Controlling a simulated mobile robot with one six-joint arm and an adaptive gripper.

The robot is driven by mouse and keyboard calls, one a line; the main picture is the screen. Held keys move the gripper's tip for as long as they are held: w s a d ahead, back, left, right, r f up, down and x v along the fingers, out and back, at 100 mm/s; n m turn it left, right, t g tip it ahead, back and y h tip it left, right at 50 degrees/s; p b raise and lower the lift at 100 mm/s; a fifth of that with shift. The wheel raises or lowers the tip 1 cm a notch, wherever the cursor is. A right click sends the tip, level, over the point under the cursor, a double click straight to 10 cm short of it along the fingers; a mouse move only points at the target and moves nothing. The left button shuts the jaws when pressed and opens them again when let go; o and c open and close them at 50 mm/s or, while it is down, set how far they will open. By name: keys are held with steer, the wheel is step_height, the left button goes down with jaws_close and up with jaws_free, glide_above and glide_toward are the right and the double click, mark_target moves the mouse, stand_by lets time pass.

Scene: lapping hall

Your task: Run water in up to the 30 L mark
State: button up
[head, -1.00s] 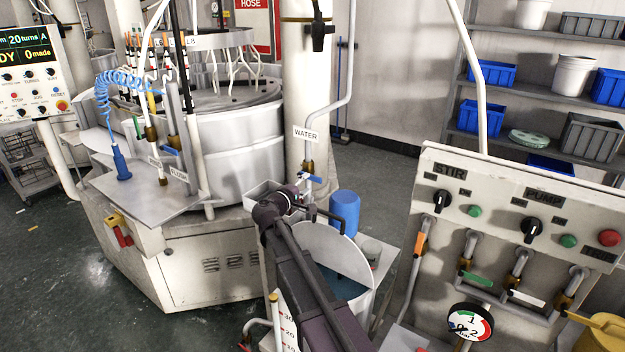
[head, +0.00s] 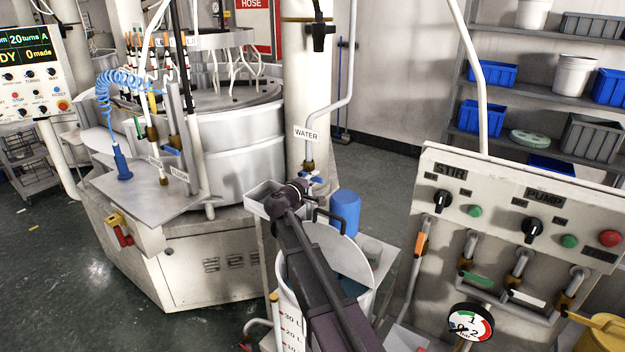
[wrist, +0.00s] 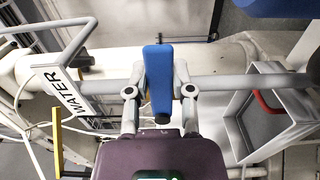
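The water valve's blue handle (head: 312,178) sits on the pipe below the WATER sign (head: 306,134). In the wrist view the blue handle (wrist: 158,75) lies between the two fingers of my gripper (wrist: 160,90), very close to both; I cannot tell whether they press on it. In the head view my gripper (head: 300,187) is at the valve. The tank (head: 285,292) stands below, partly hidden by my arm, with a grey half lid (head: 352,262) and dark liquid (head: 352,288) inside. Its level scale (head: 290,325) shows 30 and 20 L marks; the level cannot be read.
A grey open tray (head: 262,197) stands left of the valve, and a blue cylinder (head: 345,210) stands right of it. The STIR and PUMP panel (head: 500,225) is at right. The lapping machine (head: 235,150) fills the left. Shelves (head: 535,85) stand at the back right.

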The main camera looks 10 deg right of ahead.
steer(key=shift+r, duration=0.1)
jaws_close()
steer(key=shift+r+n+p, duration=0.4)
steer(key=shift+n+p, duration=0.1)
steer(key=shift+n, duration=0.4)
steer(key=shift+w+a+r+n+p, duration=0.1)
steer(key=shift+r+n+p, duration=0.2)
steer(key=shift+n, duration=0.45)
steer(key=shift+w+r+n+p, duration=0.1)
steer(key=shift+r+n+p, duration=0.2)
steer(key=shift+n, duration=0.45)
steer(key=o, duration=0.9)
jaws_free()
steer(key=shift+v, duration=6.05)
